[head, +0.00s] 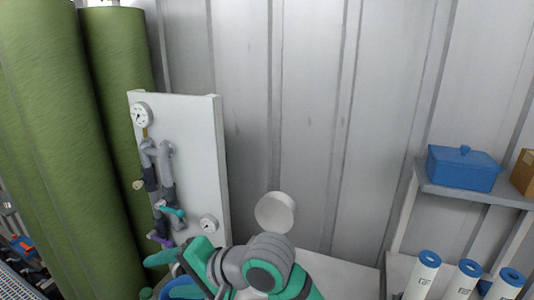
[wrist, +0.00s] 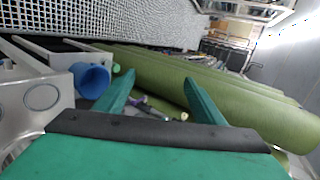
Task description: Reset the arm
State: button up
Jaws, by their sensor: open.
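My gripper (wrist: 158,90) is open in the wrist view, its two green fingers spread apart with nothing between them. In the head view my grey and green arm reaches in from the bottom edge, and my gripper (head: 168,268) points left, low in front of a white panel (head: 195,130). The panel carries round gauges, grey pipes and a teal valve handle (head: 172,210). Whether the gripper touches the panel cannot be told; it looks apart from the pipework.
Tall green vessels (head: 112,100) stand left of the panel; they also fill the wrist view's right side (wrist: 235,95). A blue container (wrist: 91,79) lies beside the left finger. At right are a shelf (head: 470,194) with a blue box (head: 462,170) and white blue-capped cylinders (head: 463,280).

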jog(key=w+a+m+t+y, duration=0.2)
jog(key=w+t+y, duration=0.2)
jog(key=t, duration=0.1)
jog(key=d+f+m+t+h, duration=0.5)
jog(key=d+f+t, duration=0.1)
jog(key=f+t, duration=0.25)
jog(key=s+d+f+h, duration=0.3)
jog(key=s+f+h, duration=0.15)
jog(key=f, duration=0.25)
jog(key=s+d+f+h, duration=0.3)
jog(key=s+d+f, duration=0.1)
jog(key=s+f, duration=0.15)
jog(key=s+d+f+n+h, duration=0.1)
jog(key=s+d+f+n, duration=0.1)
jog(key=s, duration=0.6)
jog(key=s+d+f+n+g+h, duration=0.1)
jog(key=s+d+f+n, duration=0.2)
jog(key=s, duration=0.5)
jog(key=s+d+f+n+g+h, duration=0.1)
jog(key=s+d+n, duration=0.3)
jog(key=s, duration=0.5)
jog(key=shift+d+f+n, duration=0.25)
jog(key=shift+f+n, duration=0.35)
jog(key=shift+f, duration=0.3)
jog(key=shift+s, duration=0.1)
